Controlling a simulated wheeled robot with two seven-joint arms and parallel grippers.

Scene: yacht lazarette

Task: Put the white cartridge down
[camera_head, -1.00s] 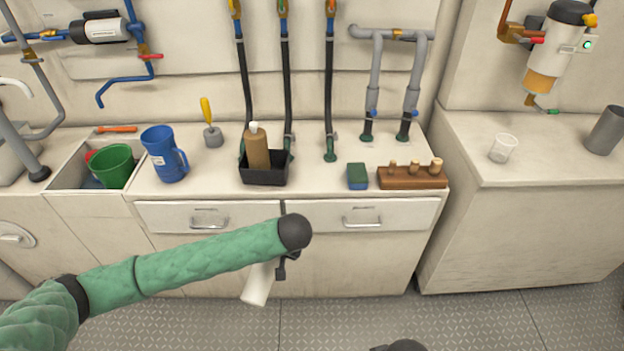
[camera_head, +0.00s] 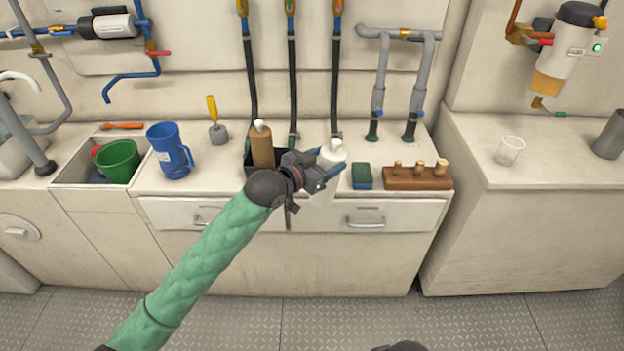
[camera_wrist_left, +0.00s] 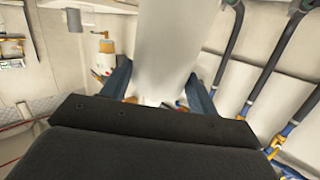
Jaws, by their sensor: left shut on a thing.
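The white cartridge (camera_head: 328,160) is in my left gripper (camera_head: 322,174), which is shut on it. In the head view it is roughly upright, in front of the counter's front edge and to the right of the black box with the brown bottle. In the left wrist view the white cartridge (camera_wrist_left: 178,45) stands large between the two dark blue fingers (camera_wrist_left: 160,88). Part of the cartridge is hidden by the fingers in the head view. I cannot tell if its lower end touches anything. My right gripper is not recognisable in view.
On the counter (camera_head: 215,183) stand a blue jug (camera_head: 168,152), a brown bottle (camera_head: 262,146) in a black box (camera_head: 249,160), a blue-green sponge (camera_head: 362,176) and a wooden block with pegs (camera_head: 418,180). Three hoses hang behind. A sink holds a green bucket (camera_head: 117,160).

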